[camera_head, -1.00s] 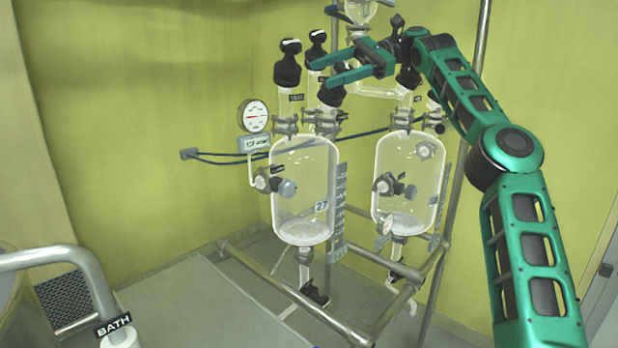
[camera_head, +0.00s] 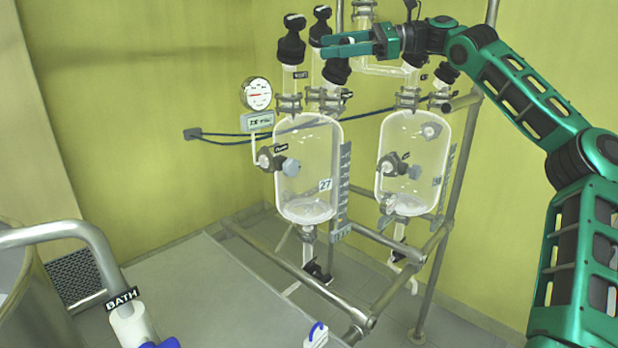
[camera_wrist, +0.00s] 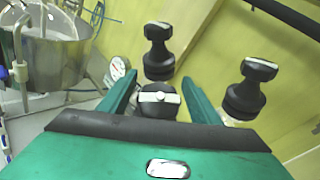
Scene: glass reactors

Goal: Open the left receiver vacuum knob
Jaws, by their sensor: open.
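The left receiver (camera_head: 305,185) is a clear glass vessel marked 27. Above it stand black knobs: a left one (camera_head: 291,42), a rear one (camera_head: 320,27) and a tilted one (camera_head: 337,70). A side valve (camera_head: 272,160) with a grey-blue end is on its left; its small label is too blurred to read. I cannot tell which is the vacuum knob. My gripper (camera_head: 328,45) is open, level with the upper knobs, its fingers pointing left. In the wrist view, a black knob with a white bar (camera_wrist: 158,98) shows between my fingers (camera_wrist: 159,77); contact is unclear.
In the wrist view, other black knobs stand ahead (camera_wrist: 158,48) and right (camera_wrist: 249,92). A round gauge (camera_head: 256,93) is left of the receiver. The right receiver (camera_head: 412,160) stands beside it. Metal frame tubes (camera_head: 290,275) run below. The bath pipe (camera_head: 95,260) is at lower left.

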